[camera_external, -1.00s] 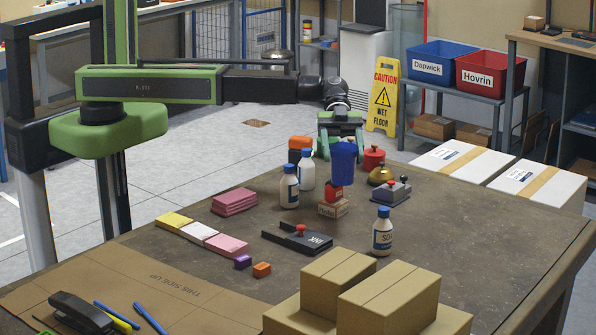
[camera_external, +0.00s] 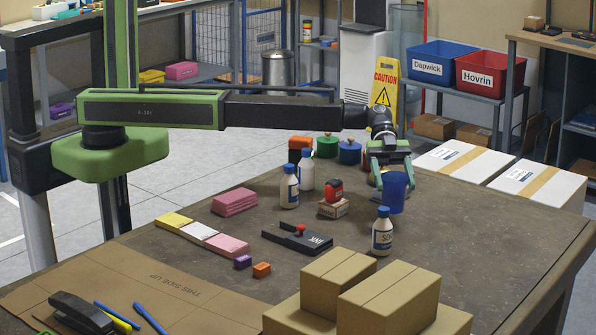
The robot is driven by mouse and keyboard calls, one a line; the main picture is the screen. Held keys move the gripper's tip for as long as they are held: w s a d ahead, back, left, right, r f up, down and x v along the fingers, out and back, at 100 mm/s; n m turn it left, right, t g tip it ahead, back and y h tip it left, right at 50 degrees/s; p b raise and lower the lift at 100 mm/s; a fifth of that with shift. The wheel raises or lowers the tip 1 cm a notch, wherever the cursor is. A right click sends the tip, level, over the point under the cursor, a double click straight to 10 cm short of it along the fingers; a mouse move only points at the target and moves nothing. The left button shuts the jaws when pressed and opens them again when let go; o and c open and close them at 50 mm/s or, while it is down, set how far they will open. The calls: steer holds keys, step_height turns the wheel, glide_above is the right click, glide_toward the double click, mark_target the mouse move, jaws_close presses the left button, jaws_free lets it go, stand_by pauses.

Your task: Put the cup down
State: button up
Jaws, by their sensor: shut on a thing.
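The blue cup (camera_external: 396,195) is upright in my gripper (camera_external: 391,172) over the right part of the brown table, just behind a white bottle with a blue cap. My gripper is shut on the cup from behind. The cup's base is close to the tabletop; I cannot tell whether it touches.
The bottle (camera_external: 382,233) stands just in front of the cup. A red stamp (camera_external: 335,190) sits on a small box left of it. Two more bottles (camera_external: 289,188) stand further left. Cardboard boxes (camera_external: 388,298) fill the front. The table right of the cup (camera_external: 480,225) is clear.

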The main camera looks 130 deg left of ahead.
mark_target(396, 204)
steer(key=shift+a+f+b, duration=0.1)
steer(key=shift+f+b, duration=2.1)
steer(key=shift+f, duration=0.1)
steer(key=o, duration=1.5)
steer(key=shift+r, duration=0.1)
steer(key=shift+r+p, duration=0.2)
steer(key=shift+p, duration=0.1)
steer(key=p+v, duration=0.4)
steer(key=v, duration=0.8)
